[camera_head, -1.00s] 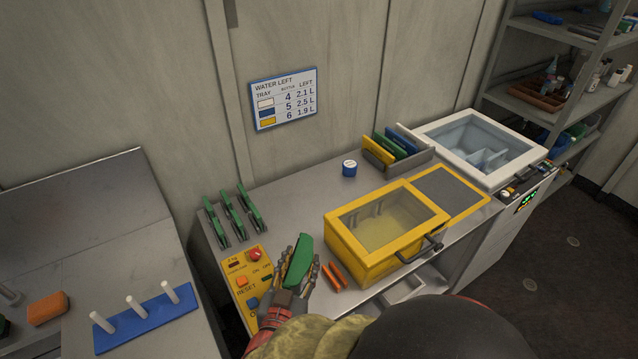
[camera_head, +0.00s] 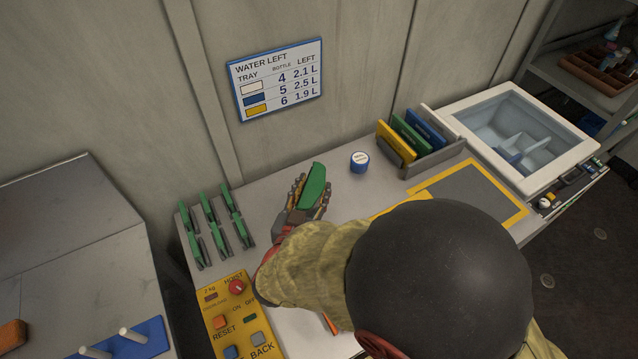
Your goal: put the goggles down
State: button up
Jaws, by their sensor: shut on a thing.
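My gripper (camera_head: 308,200) is a dark, many-fingered hand, shut on a smooth green curved piece (camera_head: 314,187). The piece stands tilted up out of the fingers. I cannot tell from its shape whether it is the goggles; no other goggles are clear in view. The hand is over the back of the grey counter (camera_head: 268,187), between the green stands on the left and a blue-and-white jar (camera_head: 359,162) on the right. I cannot tell whether the piece touches the counter.
Several green stands (camera_head: 211,222) are on the left, with a yellow button panel (camera_head: 235,318) in front. A grey holder (camera_head: 440,160) with coloured plates and a white-rimmed basin (camera_head: 520,135) are to the right. A helmet and sleeve hide the counter's front middle.

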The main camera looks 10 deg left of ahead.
aim_at(317, 177)
jog(key=w+f, duration=0.1)
jog(key=w, duration=0.1)
jog(key=w+f+b, duration=0.1)
jog(key=w, duration=0.1)
jog(key=w+f, duration=0.1)
jog(key=w, duration=0.1)
jog(key=shift+w+f+b, duration=0.1)
jog(key=shift+w+b, duration=0.05)
jog(key=shift+b, duration=0.25)
jog(key=w+f+b, duration=0.1)
jog(key=f, duration=0.1)
jog(key=w+f+b, duration=0.1)
jog(key=w+f, duration=0.1)
jog(key=f, duration=0.1)
jog(key=w+f+b, duration=0.1)
jog(key=f, duration=0.2)
jog(key=shift+w+a+f+b, duration=0.2)
jog(key=shift+w+b, duration=0.1)
jog(key=shift+f, duration=0.55)
jog(key=shift+f+b, duration=0.1)
jog(key=shift+b, duration=0.25)
jog(key=o, duration=1.1)
